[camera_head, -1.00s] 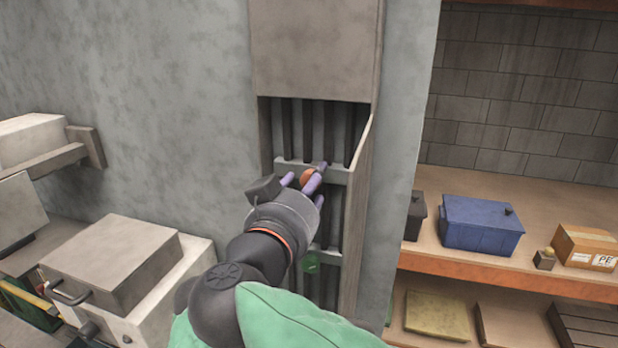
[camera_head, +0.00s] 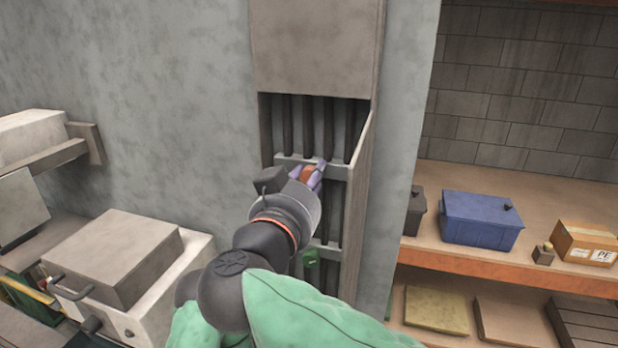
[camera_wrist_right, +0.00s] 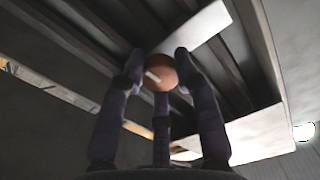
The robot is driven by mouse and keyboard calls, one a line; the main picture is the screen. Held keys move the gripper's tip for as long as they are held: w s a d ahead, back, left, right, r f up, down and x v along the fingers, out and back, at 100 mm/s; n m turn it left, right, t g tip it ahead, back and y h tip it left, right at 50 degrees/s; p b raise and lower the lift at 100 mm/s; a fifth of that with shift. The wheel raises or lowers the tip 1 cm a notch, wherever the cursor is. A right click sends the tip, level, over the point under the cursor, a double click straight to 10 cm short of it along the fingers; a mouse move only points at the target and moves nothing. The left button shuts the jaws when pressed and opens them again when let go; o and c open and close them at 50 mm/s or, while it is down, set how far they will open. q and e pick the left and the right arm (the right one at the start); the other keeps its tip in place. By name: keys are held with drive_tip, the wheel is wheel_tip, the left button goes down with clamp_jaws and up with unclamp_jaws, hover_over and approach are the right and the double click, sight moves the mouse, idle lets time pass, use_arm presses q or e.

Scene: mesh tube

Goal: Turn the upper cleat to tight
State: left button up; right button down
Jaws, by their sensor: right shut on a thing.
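The upper cleat is a round orange-brown knob (camera_head: 307,173) on the upper grey crossbar (camera_head: 337,170) inside the wall recess. In the right wrist view the knob (camera_wrist_right: 160,73) shows a short white mark, tilted, on its face. My right gripper (camera_head: 312,172) is shut on this knob, with its purple-grey fingers around it. In the wrist view the gripper's fingertips (camera_wrist_right: 159,68) sit at the knob's left and right sides, with a third finger below. A green cleat (camera_head: 311,256) is on the lower crossbar. My left gripper is not in view.
Dark vertical bars (camera_head: 330,125) stand behind the crossbars. The recess has a side wall (camera_head: 361,200) at right and a grey panel (camera_head: 312,50) above. Shelves with a blue box (camera_head: 481,222) are at right. A grey box-like unit (camera_head: 112,260) stands at lower left.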

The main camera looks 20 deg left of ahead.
drive_tip(key=shift+f+m, duration=0.2)
drive_tip(key=shift+m, duration=0.4)
drive_tip(key=shift+a, duration=0.1)
drive_tip(key=c, duration=0.9)
unclamp_jaws()
drive_tip(key=s, duration=1.2)
drive_tip(key=shift+a, duration=0.15)
drive_tip(key=shift+w, duration=0.1)
